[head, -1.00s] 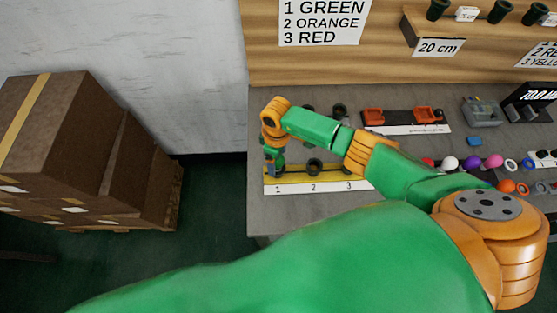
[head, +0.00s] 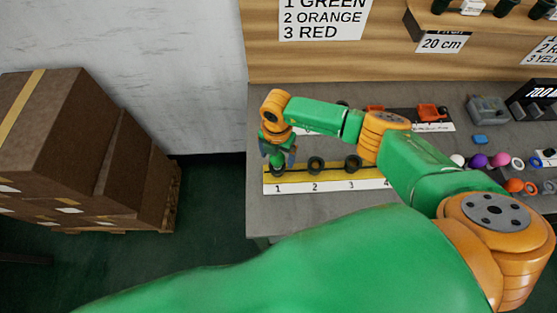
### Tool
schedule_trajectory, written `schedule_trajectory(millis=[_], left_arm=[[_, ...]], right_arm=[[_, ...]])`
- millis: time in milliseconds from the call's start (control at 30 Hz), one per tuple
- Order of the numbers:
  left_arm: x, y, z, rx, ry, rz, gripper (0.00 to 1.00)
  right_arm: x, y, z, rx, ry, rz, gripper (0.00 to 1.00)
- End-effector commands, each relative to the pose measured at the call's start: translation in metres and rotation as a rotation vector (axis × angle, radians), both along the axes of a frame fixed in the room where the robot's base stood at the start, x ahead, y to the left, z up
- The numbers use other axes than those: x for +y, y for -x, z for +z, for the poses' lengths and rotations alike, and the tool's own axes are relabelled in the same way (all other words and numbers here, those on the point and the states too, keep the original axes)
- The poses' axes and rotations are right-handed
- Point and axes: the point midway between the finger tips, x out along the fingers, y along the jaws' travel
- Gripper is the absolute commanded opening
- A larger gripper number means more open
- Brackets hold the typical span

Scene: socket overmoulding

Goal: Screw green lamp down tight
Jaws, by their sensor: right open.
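A yellow strip (head: 333,175) with a white numbered edge lies at the table's front left. Dark round sockets stand on it at 2 (head: 315,165) and 3 (head: 353,163). My right gripper (head: 279,160) points down over position 1, with its open fingers around or just above a dark round piece there. The gripper hides most of that piece. My left gripper is not in view.
Coloured balls and rings, such as a purple ball (head: 478,160) and an orange ring (head: 514,185), lie at the right. A grey device (head: 488,109) stands behind. My arm covers part of the table's back. Brown boxes (head: 55,140) are stacked at the left.

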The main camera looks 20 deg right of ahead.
Motion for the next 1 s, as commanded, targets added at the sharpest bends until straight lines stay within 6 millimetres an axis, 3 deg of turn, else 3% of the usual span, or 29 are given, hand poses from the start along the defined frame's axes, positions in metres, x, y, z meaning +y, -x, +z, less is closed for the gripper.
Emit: schedule_trajectory(millis=[300, 633, 667, 900, 1000], left_arm=[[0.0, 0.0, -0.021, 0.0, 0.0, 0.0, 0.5], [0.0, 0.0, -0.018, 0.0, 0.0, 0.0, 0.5], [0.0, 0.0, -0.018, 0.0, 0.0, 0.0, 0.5], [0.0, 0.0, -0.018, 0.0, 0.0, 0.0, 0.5], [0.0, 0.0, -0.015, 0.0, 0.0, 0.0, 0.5]], right_arm=[[0.0, 0.0, -0.002, -0.001, 0.0, 0.487, 0.87], [0.0, 0.001, 0.0, 0.0, 0.0, 0.491, 0.87], [0.0, 0.001, 0.0, 0.0, 0.0, 0.491, 0.85], [0.0, 0.001, 0.0, 0.0, 0.0, 0.49, 0.2], [0.0, 0.001, 0.002, 0.001, -0.001, 0.453, 0.11]])
